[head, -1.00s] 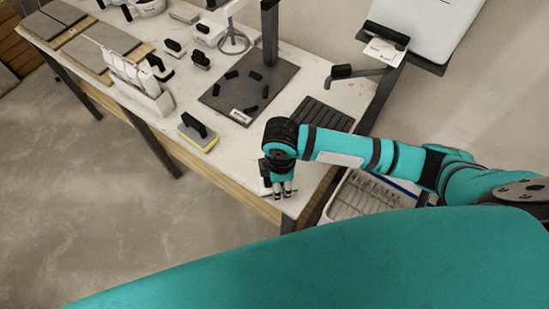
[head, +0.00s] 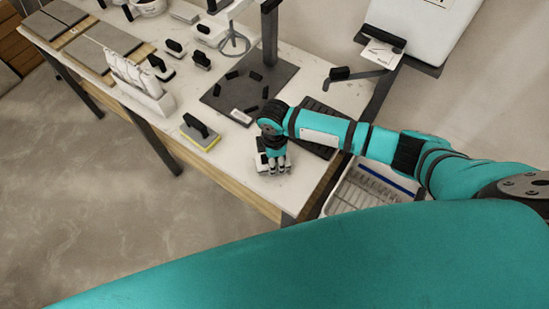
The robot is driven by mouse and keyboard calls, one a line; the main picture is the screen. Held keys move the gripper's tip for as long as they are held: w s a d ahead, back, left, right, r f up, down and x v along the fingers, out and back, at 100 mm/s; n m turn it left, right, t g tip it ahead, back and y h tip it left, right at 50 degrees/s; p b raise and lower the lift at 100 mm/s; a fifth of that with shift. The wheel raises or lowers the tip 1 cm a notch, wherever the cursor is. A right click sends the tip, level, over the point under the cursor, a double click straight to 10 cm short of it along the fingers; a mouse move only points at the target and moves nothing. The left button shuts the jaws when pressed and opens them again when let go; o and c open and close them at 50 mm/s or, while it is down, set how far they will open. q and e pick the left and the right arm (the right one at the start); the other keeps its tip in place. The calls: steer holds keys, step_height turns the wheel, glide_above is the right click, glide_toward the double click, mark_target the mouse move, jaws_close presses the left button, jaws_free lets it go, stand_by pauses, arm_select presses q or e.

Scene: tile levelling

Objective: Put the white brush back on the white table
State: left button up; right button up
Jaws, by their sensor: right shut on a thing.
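The white table (head: 228,176) has a pale top with a wooden front edge and dark legs. My right gripper (head: 275,168) points down over its near right part, in front of the black ribbed mat. It is shut on the white brush (head: 261,163), of which only a small white part shows beside the fingers. Most of the brush is hidden by the gripper, and I cannot tell whether it touches the tabletop. My left gripper is not in view.
A yellow-edged block with a black handle (head: 200,132) stands left of the gripper. A dark stand base (head: 225,100) and a black ribbed mat (head: 318,112) lie behind. A tray (head: 365,190) is right of the table. Clear tabletop lies between block and gripper.

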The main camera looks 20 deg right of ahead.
steer(key=shift+f, duration=0.2)
steer(key=o, duration=1.3)
steer(key=shift+o, duration=0.2)
steer(key=shift+r, duration=0.25)
step_height(320, 180, up, 12)
steer(key=shift+b, duration=0.95)
